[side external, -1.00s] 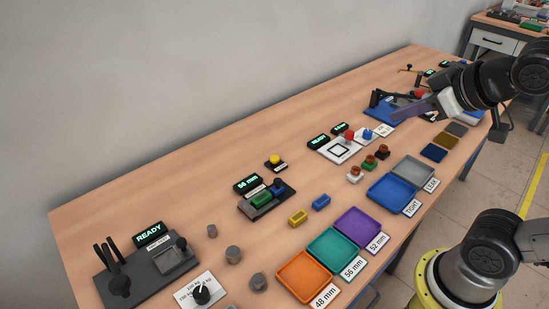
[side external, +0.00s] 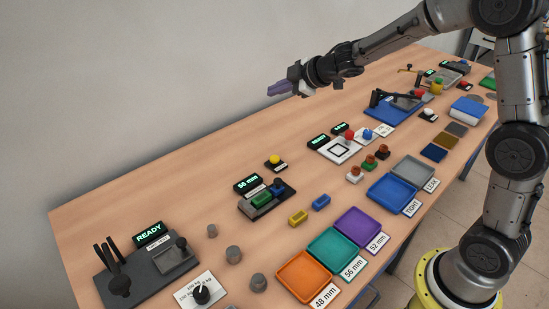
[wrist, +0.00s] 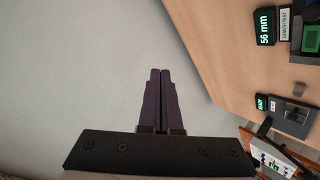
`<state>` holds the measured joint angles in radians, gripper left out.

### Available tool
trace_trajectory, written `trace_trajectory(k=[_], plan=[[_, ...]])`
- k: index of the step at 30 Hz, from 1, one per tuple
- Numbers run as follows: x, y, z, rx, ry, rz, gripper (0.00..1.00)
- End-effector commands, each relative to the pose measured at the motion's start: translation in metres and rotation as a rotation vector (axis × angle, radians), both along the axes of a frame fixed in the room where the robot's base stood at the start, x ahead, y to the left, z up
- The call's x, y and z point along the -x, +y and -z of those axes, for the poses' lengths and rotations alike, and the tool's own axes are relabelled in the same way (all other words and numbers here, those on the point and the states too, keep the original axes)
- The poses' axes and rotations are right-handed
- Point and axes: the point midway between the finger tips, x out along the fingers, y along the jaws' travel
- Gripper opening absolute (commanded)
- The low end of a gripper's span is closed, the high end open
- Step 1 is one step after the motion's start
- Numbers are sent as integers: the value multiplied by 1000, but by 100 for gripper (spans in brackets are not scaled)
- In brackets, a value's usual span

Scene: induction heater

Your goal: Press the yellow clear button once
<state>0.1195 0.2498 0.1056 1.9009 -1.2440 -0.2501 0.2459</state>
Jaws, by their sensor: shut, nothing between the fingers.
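The yellow button (side external: 274,159) sits on a small dark base with a white label, near the back edge of the table, behind the 56 mm length tester. My gripper (side external: 270,91) is above the back of the table, higher than the button and apart from it. Its purple fingers point left in the side view. In the wrist view my gripper (wrist: 160,72) shows its two fingers side by side, shut and empty, in front of the bare wall. The yellow button does not show in the wrist view.
The length tester (side external: 268,198) holds a green block. A READY station (side external: 150,262) with dark levers stands at the left. Orange (side external: 304,277), teal (side external: 334,250) and purple (side external: 360,230) trays line the front. The wall (side external: 120,90) rises behind the table.

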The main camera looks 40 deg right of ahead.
Motion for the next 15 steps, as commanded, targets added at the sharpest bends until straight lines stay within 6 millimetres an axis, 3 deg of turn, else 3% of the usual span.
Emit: trace_trajectory(k=[1, 6, 9, 15], plan=[[-7, -2, 25, 6, 37, -17, 0], [-15, -11, 81, 13, 125, -28, 0], [-14, -15, 102, 7, 161, -20, 0], [-12, -20, 118, 1, 191, -12, 0]])
